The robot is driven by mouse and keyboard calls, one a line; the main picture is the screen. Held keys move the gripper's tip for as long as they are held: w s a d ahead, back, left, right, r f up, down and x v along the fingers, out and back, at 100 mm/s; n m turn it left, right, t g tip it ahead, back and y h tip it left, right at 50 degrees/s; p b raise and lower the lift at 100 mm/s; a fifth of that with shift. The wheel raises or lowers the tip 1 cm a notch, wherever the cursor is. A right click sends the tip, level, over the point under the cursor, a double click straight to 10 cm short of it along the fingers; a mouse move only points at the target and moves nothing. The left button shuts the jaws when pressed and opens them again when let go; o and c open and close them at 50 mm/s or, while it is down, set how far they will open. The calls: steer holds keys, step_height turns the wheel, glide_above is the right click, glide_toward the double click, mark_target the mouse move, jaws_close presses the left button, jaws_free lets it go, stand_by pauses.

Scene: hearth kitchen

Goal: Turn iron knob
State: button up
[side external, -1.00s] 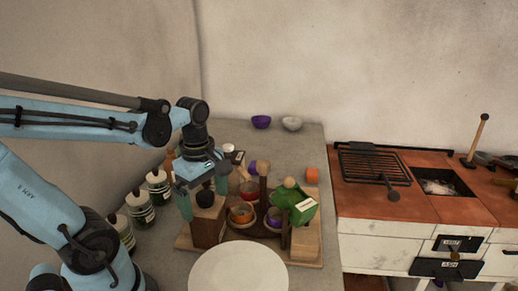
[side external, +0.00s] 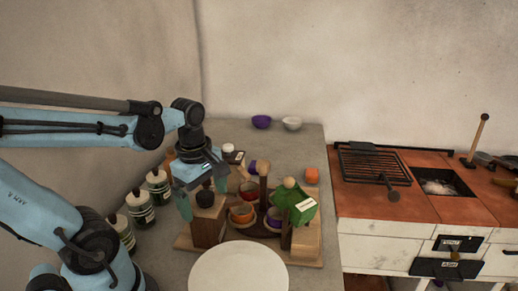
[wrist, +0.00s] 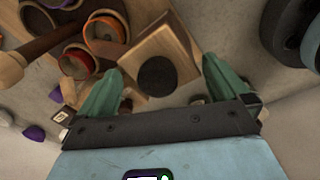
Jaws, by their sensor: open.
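The iron knob (side external: 205,198) is a dark round cap on top of a wooden block (side external: 207,228), left of a group of cups on a wooden base. In the wrist view the knob (wrist: 157,78) shows as a black disc between my green fingers. My gripper (side external: 203,196) is open and points down, with one finger on each side of the knob. In the wrist view my gripper (wrist: 164,68) holds nothing. Whether a finger touches the knob or block cannot be told.
Beside the block stand bowls (side external: 242,214), a wooden post (side external: 263,190) and a green house-shaped piece (side external: 297,204). A white plate (side external: 238,270) lies in front. Jars (side external: 140,206) stand at left. A stove with a grill (side external: 375,166) is at right.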

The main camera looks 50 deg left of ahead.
steer(key=w+d+m+t, duration=0.2)
steer(key=m, duration=0.5)
steer(key=w+d+r+m+t, duration=0.1)
steer(key=w+d+m+t, duration=0.1)
steer(key=m, duration=0.5)
steer(key=w+d+r+m+t, duration=0.1)
steer(key=w+d+m, duration=0.1)
steer(key=m, duration=0.5)
steer(key=shift+d+r+t, duration=0.2)
steer(key=shift+d+t, duration=0.2)
steer(key=shift+d, duration=0.3)
steer(key=shift+c, duration=0.6)
steer(key=shift+r, duration=0.2)
steer(key=shift+c, duration=1.3)
steer(key=a+r+n+g, duration=0.1)
steer(key=n, duration=0.1)
steer(key=s+a+r+n+g, duration=0.1)
steer(key=a+r+n, duration=0.1)
steer(key=a+r+n+g, duration=0.1)
steer(key=r+n, duration=0.1)
steer(key=shift+s+a, duration=0.15)
steer(key=shift+s, duration=0.2)
steer(key=shift+c, duration=1)
step_height(320, 180, up, 6)
steer(key=n+g, duration=0.4)
steer(key=n, duration=0.3)
glide_above(205, 195)
steer(key=shift+h, duration=0.3)
step_height(205, 195, down, 12)
steer(key=shift+a, duration=0.1)
